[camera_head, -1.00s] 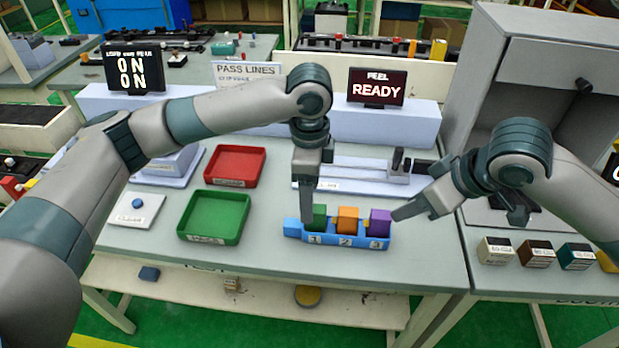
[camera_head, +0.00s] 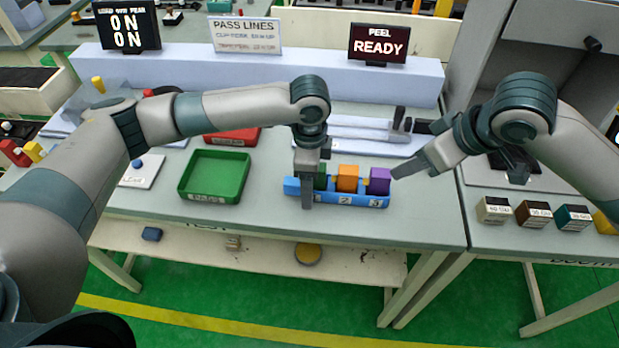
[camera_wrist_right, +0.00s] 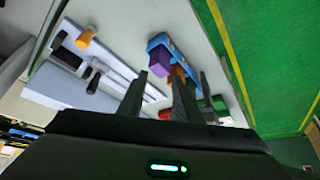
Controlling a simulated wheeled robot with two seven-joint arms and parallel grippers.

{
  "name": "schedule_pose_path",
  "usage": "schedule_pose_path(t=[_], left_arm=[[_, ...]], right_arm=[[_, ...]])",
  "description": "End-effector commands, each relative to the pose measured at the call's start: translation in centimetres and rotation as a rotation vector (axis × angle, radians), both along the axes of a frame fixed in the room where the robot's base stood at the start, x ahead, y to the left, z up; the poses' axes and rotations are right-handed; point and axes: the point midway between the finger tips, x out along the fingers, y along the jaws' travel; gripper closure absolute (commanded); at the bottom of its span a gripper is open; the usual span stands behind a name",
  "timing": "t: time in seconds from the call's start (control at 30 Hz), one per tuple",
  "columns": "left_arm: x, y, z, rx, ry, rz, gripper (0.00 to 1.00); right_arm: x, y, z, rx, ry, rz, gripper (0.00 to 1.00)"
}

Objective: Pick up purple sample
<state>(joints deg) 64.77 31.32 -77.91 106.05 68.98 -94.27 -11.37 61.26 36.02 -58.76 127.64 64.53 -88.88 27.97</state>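The purple sample (camera_head: 380,180) stands in slot 3, at the right end of a blue numbered rack (camera_head: 292,187). An orange sample (camera_head: 347,177) is in slot 2 and a green sample (camera_head: 322,177) in slot 1, partly hidden by my left gripper (camera_head: 308,190). That gripper points down at the rack's left end; its finger gap is hidden. My right gripper (camera_head: 455,168) is open and empty to the right of the rack, one fingertip close to the purple sample. In the right wrist view, the purple sample (camera_wrist_right: 159,61) shows beyond the spread fingers.
A green tray (camera_head: 184,192) and a partly hidden red tray (camera_head: 233,141) lie left of the rack. A grey fixture (camera_head: 370,135) is behind it. Several small labelled blocks (camera_head: 535,214) stand on the right bench. The table's front edge is close to the rack.

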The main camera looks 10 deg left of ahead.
Motion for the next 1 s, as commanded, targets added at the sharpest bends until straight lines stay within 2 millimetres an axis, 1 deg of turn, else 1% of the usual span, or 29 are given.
schedule_pose_path(t=[0.1,0.13,0.17,0.2,0.27,0.3,0.33,0.37,0.4,0.43,0.67,0.87,1.0], left_arm=[[0.0,0.0,0.0,0.0,0.0,0.0,0.34],[0.0,0.0,0.0,0.0,0.0,0.0,0.37],[0.0,0.0,0.0,0.0,0.0,0.0,0.44],[0.0,0.0,0.0,0.0,0.0,0.0,0.53],[0.0,0.0,0.0,0.0,0.0,0.0,0.68],[0.0,0.0,0.0,0.0,0.0,0.0,0.77],[0.0,0.0,0.0,0.0,0.0,0.0,0.79],[0.0,0.0,0.0,0.0,0.0,0.0,0.79],[0.0,0.0,0.0,0.0,0.0,0.0,0.79],[0.0,0.0,0.0,0.0,0.0,0.0,0.79],[0.0,0.0,0.1,0.0,0.0,0.0,0.8],[0.0,0.0,0.1,0.0,0.0,0.0,0.8],[0.0,0.0,0.1,0.0,0.0,0.0,0.8]], right_arm=[[0.0,0.0,0.0,0.0,0.0,0.0,0.69],[0.0,0.0,0.0,0.0,0.0,0.0,0.69],[0.0,0.0,0.0,0.0,0.0,0.0,0.69],[0.0,0.0,0.0,0.0,0.0,0.0,0.69],[0.0,0.0,0.0,0.0,0.0,0.0,0.69],[0.0,0.0,0.0,0.0,0.0,0.0,0.69],[0.0,0.0,0.0,0.0,0.0,0.0,0.69],[0.0,0.0,0.0,0.0,0.0,0.0,0.69],[0.0,0.0,0.0,0.0,0.0,0.0,0.59],[0.0,0.0,0.0,-0.001,0.0,0.001,0.55],[0.4,0.8,-0.1,-0.048,0.01,0.06,0.55],[1.4,2.5,-0.2,-0.18,0.035,0.223,0.55],[2.1,3.8,0.0,-0.311,0.066,0.385,0.55]])
